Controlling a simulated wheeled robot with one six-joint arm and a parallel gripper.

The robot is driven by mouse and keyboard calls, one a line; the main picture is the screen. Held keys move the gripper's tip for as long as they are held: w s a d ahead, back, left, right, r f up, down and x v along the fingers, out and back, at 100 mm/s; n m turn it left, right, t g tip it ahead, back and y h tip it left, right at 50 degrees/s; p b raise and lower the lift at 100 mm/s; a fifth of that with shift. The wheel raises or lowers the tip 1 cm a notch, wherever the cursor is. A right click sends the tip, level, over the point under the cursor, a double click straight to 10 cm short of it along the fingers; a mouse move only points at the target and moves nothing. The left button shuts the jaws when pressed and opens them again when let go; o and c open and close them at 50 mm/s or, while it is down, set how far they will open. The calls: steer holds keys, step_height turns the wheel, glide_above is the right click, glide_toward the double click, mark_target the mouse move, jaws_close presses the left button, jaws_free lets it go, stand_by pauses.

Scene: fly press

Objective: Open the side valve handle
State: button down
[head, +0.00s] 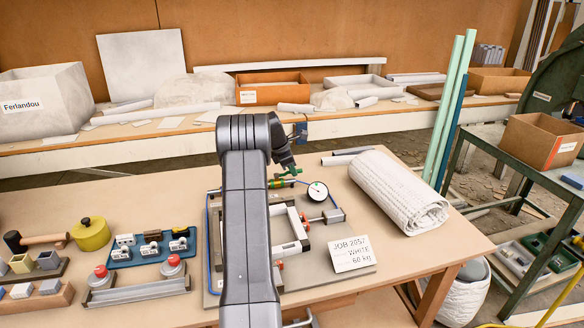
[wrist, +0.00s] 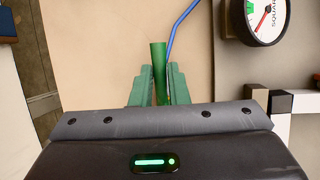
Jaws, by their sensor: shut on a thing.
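The side valve handle shows in the wrist view as a green bar (wrist: 158,60) standing between the two green fingertips. My gripper (wrist: 160,88) is shut on it. In the head view my gripper (head: 291,170) reaches down at the back of the press board, and its fingers hide most of the handle. A brass and green valve fitting (head: 279,184) lies just below and left of the fingertips. A blue hose (wrist: 178,28) runs behind the handle in the wrist view. How far the handle is turned is hard to tell.
A round dial gauge (head: 318,191) stands close to the right of the valve and also shows in the wrist view (wrist: 264,16). A rolled white sheet (head: 398,190) lies farther right. A job card (head: 353,254) is at the front. My arm hides part of the press.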

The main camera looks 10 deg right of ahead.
steer(key=shift+w, duration=0.1)
steer(key=c, duration=1.4)
jaws_free()
steer(key=shift+r, duration=0.15)
steer(key=p+v, duration=0.1)
steer(key=v, duration=1.2)
steer(key=shift+a+r, duration=0.2)
steer(key=shift+r, duration=0.05)
steer(key=shift+f, duration=0.1)
steer(key=b+x, duration=0.1)
steer(key=x, duration=1.3)
steer(key=shift+b, duration=0.4)
steer(key=shift+s, duration=0.25)
